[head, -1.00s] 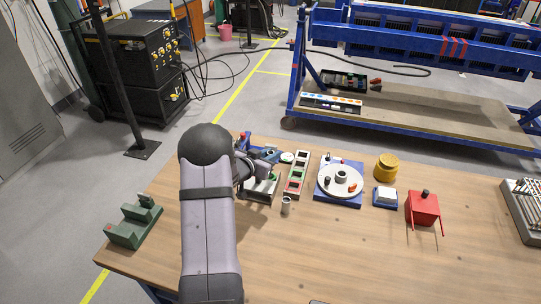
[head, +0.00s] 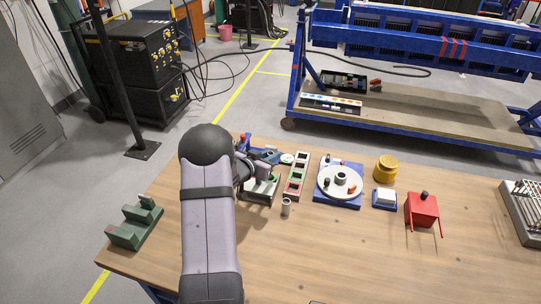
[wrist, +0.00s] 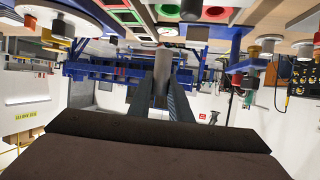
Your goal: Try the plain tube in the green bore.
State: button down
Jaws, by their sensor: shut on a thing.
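In the wrist view, my gripper (wrist: 165,90) is shut on a plain grey tube (wrist: 162,66), which stands out past the fingertips. The green bore (wrist: 167,10) shows as a green ring at the top of that view, with a red-ringed bore (wrist: 215,12) beside it. The held tube is apart from the green ring in the picture; its distance from it is hard to tell. In the head view, my arm hides most of the gripper and the held tube. A green ring also shows there on the grey block (head: 262,190). Another grey tube (head: 286,206) stands on the table.
A strip with coloured square sockets (head: 291,188) lies right of the block. Beyond it are a round white plate on a blue base (head: 327,194), a yellow pot (head: 386,170), a blue-and-white box (head: 384,199) and a red stand (head: 422,210). The front table is mostly clear.

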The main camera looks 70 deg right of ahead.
jog(key=shift+f+b, duration=1.55)
jog(key=shift+f, duration=0.7)
jog(key=shift+f+b, duration=1.3)
jog(key=shift+f, duration=0.55)
jog(key=shift+r+p, duration=0.25)
jog(key=shift+p, duration=0.05)
jog(key=shift+r+p, duration=0.85)
jog(key=shift+r, duration=0.3)
jog(key=shift+f+b, duration=0.6)
jog(key=shift+f, duration=0.3)
dwell(1.6)
